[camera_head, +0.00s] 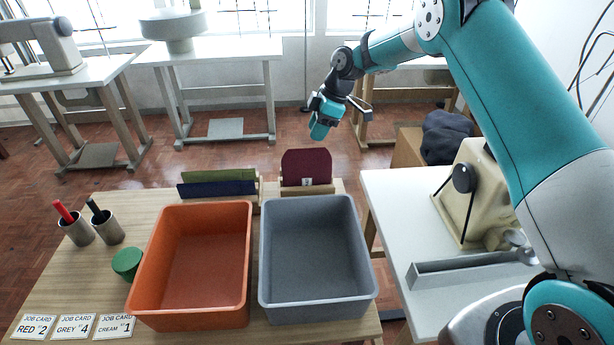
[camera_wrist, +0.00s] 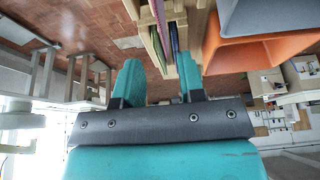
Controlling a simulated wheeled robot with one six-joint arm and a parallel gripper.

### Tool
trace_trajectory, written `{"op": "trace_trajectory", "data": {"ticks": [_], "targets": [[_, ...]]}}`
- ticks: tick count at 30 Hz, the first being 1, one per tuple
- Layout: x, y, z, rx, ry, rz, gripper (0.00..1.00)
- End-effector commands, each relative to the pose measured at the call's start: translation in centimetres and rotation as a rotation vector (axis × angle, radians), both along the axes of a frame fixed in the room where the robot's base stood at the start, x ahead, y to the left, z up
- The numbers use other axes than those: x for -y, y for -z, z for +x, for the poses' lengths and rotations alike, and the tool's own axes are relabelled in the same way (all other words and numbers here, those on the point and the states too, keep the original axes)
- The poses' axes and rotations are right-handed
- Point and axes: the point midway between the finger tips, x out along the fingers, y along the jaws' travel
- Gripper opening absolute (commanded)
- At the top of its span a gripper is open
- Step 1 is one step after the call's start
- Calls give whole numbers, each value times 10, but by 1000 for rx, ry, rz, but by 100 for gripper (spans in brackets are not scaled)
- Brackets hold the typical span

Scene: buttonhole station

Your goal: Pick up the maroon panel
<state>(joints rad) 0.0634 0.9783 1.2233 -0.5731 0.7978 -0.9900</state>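The maroon panel (camera_head: 306,166) stands upright in a wooden rack (camera_head: 308,190) behind the grey bin, with a small white label low on its face. In the wrist view a thin maroon edge (camera_wrist: 158,18) shows at the top, among other panel edges in a wooden rack. My gripper (camera_head: 320,130) hangs above and beyond the panel in the head view, apart from it. In the wrist view my gripper (camera_wrist: 160,80) has its two teal fingers spread apart, with nothing held between them.
Green (camera_head: 218,176) and blue (camera_head: 216,189) panels stand in a rack to the left. An orange bin (camera_head: 192,317) and a grey bin (camera_head: 318,308) fill the table's middle. Cups (camera_head: 76,230), a green round object (camera_head: 127,262) and job cards (camera_head: 74,326) lie left. A white table with a machine (camera_head: 470,195) stands right.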

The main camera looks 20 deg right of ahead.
Motion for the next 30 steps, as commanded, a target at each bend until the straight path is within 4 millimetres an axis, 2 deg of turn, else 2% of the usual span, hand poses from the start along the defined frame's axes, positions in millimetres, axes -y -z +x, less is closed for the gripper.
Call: {"op": "trace_trajectory", "data": {"ticks": [3, 8, 18, 30], "targets": [[-6, 12, 1, -1, 0, 0, 36], [-10, 20, 1, -1, 0, 0, 36], [-27, 62, 2, 0, 0, 0, 36], [-28, 65, 2, 1, 0, 0, 36]]}}
